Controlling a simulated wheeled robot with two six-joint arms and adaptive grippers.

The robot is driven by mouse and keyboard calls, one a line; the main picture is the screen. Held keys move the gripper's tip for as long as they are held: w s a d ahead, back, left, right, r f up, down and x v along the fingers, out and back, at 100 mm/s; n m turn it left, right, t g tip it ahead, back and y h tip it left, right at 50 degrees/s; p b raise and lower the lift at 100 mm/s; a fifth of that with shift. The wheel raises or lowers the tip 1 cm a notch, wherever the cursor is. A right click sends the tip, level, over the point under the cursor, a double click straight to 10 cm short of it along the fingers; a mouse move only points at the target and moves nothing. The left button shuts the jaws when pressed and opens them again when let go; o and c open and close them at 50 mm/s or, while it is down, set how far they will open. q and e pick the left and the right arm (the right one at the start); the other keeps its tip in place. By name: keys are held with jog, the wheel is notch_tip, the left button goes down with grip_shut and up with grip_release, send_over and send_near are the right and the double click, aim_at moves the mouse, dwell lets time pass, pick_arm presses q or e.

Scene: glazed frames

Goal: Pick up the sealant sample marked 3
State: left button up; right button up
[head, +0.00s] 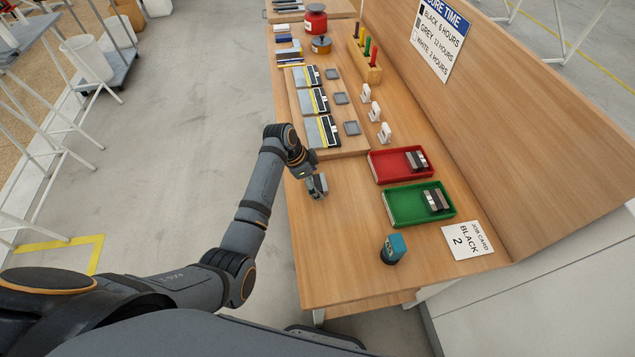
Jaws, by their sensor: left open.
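Three flat panels with grey, yellow and black strips, the near one (322,132), the middle one (313,101) and the far one (306,76), lie in a row on a wooden board. A small grey square piece lies beside each, such as the near one (351,128). Three white upright pieces, the nearest (384,133), stand to their right. I cannot read a 3 on any of these, so I cannot tell which is the sample. My left gripper (318,188) is open and empty over the bench's left edge, nearer than the panels. My right gripper is out of view.
A red tray (376,171) and a green tray (400,207) hold small grey and dark pieces. A blue-topped device (393,248) and a job card (467,240) reading "BLACK 2" are nearer. A cure-time sign (440,35) hangs on the back panel. The near left bench top is clear.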

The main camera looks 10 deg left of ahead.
pick_arm(q)
jog(key=c, duration=1.2)
jog(key=shift+c, duration=0.7)
jog(key=shift+r, duration=0.1)
